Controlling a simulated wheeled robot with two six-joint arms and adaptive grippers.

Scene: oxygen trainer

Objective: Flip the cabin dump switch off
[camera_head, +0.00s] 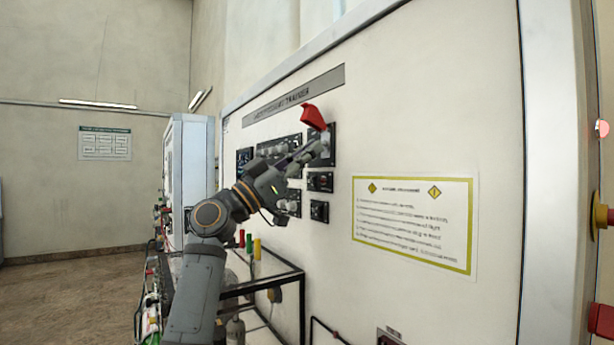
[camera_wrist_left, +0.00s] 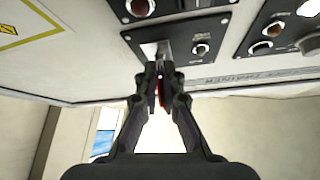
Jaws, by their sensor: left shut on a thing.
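The cabin dump switch sits on a dark panel (camera_head: 330,146) on the white trainer wall. Its red guard cover (camera_head: 314,117) is raised and stands out from the panel's upper edge. My left gripper (camera_head: 316,150) is at the panel, just below the raised cover. In the left wrist view my left gripper (camera_wrist_left: 162,72) is shut on the switch's lever, which is mostly hidden by the fingertips. A strip of red shows between the fingers there. The lever's exact position cannot be told. My right gripper is not in view.
Other panels with knobs (camera_head: 320,181) lie beside and below the switch panel. A yellow-bordered notice (camera_head: 414,222) hangs to the right on bare wall. A dark-framed table (camera_head: 262,283) with red, green and yellow items stands below.

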